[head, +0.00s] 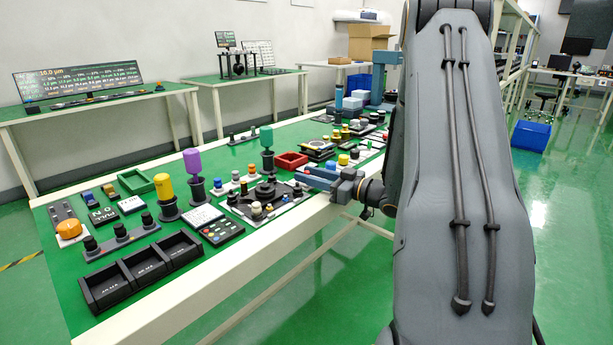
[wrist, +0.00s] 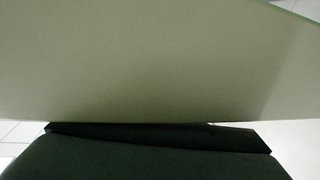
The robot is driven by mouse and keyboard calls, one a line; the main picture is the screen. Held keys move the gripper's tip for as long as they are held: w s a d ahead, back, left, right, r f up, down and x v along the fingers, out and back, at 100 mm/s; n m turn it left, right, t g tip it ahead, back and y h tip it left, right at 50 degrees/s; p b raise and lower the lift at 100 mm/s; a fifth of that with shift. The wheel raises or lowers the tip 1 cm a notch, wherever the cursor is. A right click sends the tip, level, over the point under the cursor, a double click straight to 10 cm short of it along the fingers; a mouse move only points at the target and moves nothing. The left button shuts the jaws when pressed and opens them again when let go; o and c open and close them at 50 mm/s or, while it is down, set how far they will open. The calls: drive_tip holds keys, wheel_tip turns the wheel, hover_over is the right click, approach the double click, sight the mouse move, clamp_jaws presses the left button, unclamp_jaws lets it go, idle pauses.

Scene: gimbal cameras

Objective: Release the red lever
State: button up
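I cannot make out a red lever in either view. In the head view, my gripper (head: 318,178) is at the table's front edge, at the end of my arm, pointing left toward the panels. Its blue-grey fingers are small and partly overlap the things behind, so their opening is unclear. Nothing can be seen held in it. The wrist view is mostly a plain pale surface (wrist: 150,60), very close, with a dark shape across the bottom. My large arm link hides the right end of the table in the head view.
The long green table (head: 290,228) carries several control panels. A black three-part tray (head: 107,293), yellow (head: 166,187), purple (head: 194,162) and teal (head: 266,136) knobs stand on the left half. A red tray (head: 290,160) lies behind my gripper. Floor in front is clear.

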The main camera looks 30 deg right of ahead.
drive_tip(key=shift+w+a, duration=0.3)
drive_tip(key=shift+w, duration=0.1)
clamp_jaws()
drive_tip(key=shift+a+h+p, duration=0.15)
drive_tip(key=shift+h+p, duration=0.15)
drive_tip(key=shift+m+t+h+p, duration=0.35)
drive_tip(key=shift+m+t+h, duration=0.05)
drive_tip(key=shift+m+h, duration=0.2)
unclamp_jaws()
